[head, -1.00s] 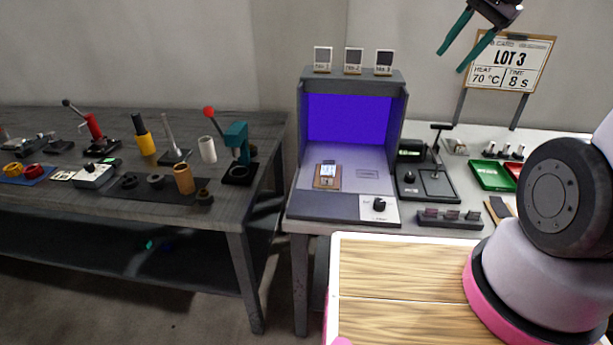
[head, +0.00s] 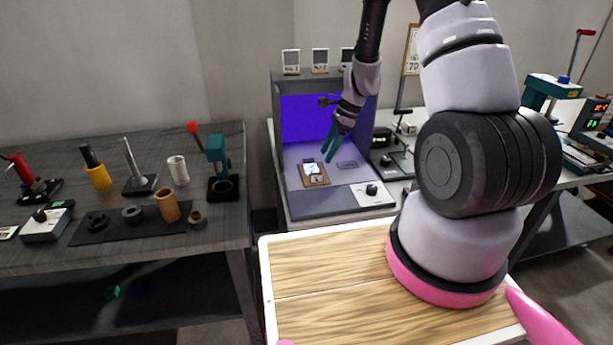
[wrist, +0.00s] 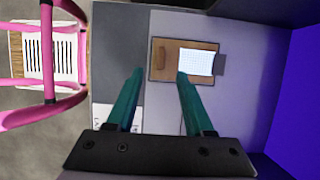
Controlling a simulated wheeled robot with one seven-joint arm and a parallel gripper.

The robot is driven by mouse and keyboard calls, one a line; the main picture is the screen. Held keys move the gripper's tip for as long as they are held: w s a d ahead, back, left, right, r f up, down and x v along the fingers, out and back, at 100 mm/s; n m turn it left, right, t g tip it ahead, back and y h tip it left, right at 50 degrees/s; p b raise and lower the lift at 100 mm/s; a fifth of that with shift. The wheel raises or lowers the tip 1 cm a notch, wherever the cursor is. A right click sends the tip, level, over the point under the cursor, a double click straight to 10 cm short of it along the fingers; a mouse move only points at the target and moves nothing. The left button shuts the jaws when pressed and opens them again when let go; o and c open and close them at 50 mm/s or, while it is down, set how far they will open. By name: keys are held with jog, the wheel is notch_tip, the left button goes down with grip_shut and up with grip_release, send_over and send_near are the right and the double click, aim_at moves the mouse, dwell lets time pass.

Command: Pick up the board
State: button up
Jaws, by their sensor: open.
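The board (head: 319,181) is a small brown plate lying on the pale floor of a booth with a lit blue-violet back wall. It carries a white, gridded piece. The board also shows in the wrist view (wrist: 164,60), beyond the fingertips and a little right of centre, with a small grey block at its right edge. My gripper (head: 336,150) has teal fingers and reaches down into the booth, above and to the right of the board. In the wrist view my gripper (wrist: 159,75) is open and empty. The right fingertip overlaps the board's lower edge in the picture.
The booth (head: 308,208) has side walls, a top with several small signs, and a front panel with a black knob (head: 371,189). A black device (head: 384,140) stands close on its right. The left bench (head: 130,231) holds tools and cylinders.

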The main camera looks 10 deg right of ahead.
aim_at(316, 173)
jog(key=x, duration=0.9)
jog(key=shift+w+a, duration=0.1)
jog(key=shift+a, duration=0.15)
jog(key=shift+c, duration=0.3)
grip_shut()
